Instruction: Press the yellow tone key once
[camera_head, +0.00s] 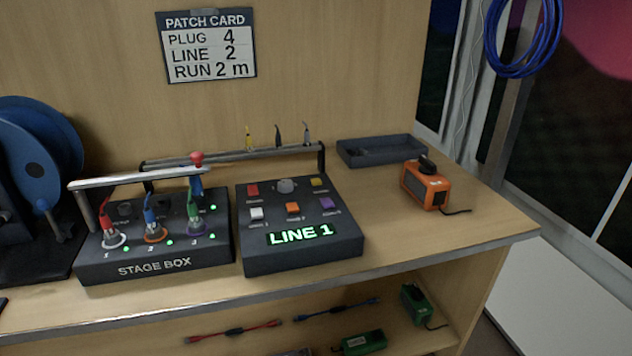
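The yellow key (319,183) is at the back right corner of a dark control box (258,262) on the bench. Its small label is too blurred to read. On the same box are a red key (253,189), a grey knob (286,185), a white key (257,213), an orange key (292,208) and a purple key (327,203). The green display (300,234) on the box reads LINE 1. Nothing covers the yellow key. Neither of my grippers shows in the head view.
A stage box (155,268) with red, blue and green plugs and a raised handle stands left of the control box. A bar (240,154) with small upright items runs behind.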

